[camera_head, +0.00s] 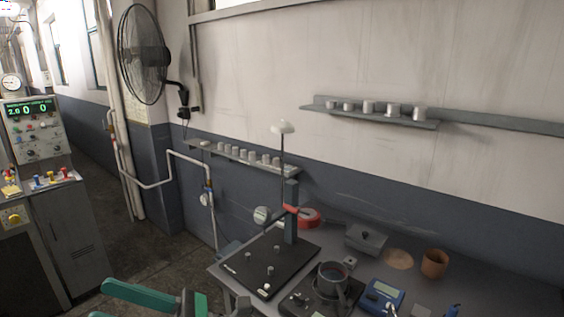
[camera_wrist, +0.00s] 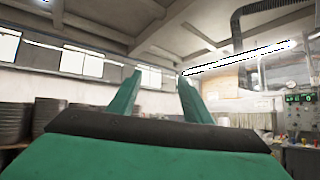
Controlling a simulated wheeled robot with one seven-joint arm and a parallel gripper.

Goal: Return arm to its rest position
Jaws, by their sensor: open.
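My gripper shows in the wrist view (camera_wrist: 160,95) as two green fingers standing apart, open, with nothing between them. It faces up toward the ceiling and the far wall, away from the table. In the head view, green and grey parts of my arm show at the bottom left, in front of the table's left corner. The grey work table (camera_head: 480,258) stands at the lower right. A dark pan-like pot (camera_head: 333,281) sits on a black device on it.
A black plate with a post (camera_head: 262,264), a blue meter (camera_head: 381,297), a grey box (camera_head: 366,240) and a brown cup (camera_head: 434,263) stand on the table. A control cabinet (camera_head: 35,130) is at the left. Wall shelves (camera_head: 375,114) hold several small cylinders. Floor between is clear.

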